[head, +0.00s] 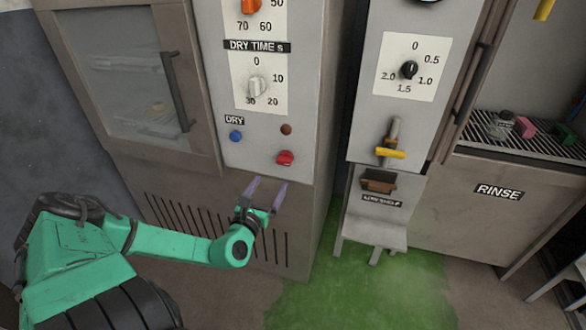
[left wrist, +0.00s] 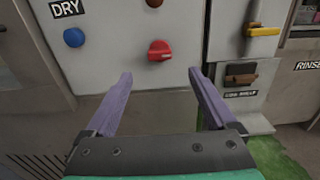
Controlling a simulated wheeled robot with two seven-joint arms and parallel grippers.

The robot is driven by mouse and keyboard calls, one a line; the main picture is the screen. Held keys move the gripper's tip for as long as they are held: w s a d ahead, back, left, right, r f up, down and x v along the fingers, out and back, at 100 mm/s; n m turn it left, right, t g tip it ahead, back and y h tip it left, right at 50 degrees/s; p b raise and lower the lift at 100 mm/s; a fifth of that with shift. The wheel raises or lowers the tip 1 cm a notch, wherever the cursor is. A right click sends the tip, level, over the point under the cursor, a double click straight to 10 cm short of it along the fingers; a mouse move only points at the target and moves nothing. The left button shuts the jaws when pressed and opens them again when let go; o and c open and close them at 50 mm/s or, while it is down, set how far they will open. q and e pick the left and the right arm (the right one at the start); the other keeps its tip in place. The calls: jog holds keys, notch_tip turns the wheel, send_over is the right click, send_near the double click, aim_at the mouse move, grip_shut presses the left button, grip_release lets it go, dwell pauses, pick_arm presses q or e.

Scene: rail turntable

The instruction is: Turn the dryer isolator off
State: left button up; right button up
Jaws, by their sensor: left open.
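The dryer's panel (head: 213,60) is pale grey. A red rotary knob (head: 285,158), which looks like the isolator, sits low on its right side. It also shows in the left wrist view (left wrist: 159,50), ahead of and above the space between my fingers. Its pointer ridge looks roughly horizontal. I see no readable label beside it. My left gripper (head: 266,194) is open and empty, just below the red knob and apart from it. Its two purple fingers (left wrist: 160,88) point toward the panel. My right gripper is not in view.
A blue button (head: 236,136) under the DRY label and a dark red lamp (head: 286,129) are close to the knob. A white dial (head: 257,87) is above. To the right are a yellow-handled lever (head: 391,153), a brown block (head: 379,181) and the RINSE cabinet (head: 470,215).

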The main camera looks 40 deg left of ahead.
aim_at(283, 162)
pick_arm(q)
jog(key=b+x, duration=0.2)
jog(key=x, duration=0.9)
jog(key=shift+w+a, duration=0.1)
jog(key=shift+a, duration=0.05)
jog(key=shift+w, duration=0.25)
jog(key=shift+c, duration=0.6)
jog(key=c, duration=1.3)
jog(key=shift+o, duration=0.2)
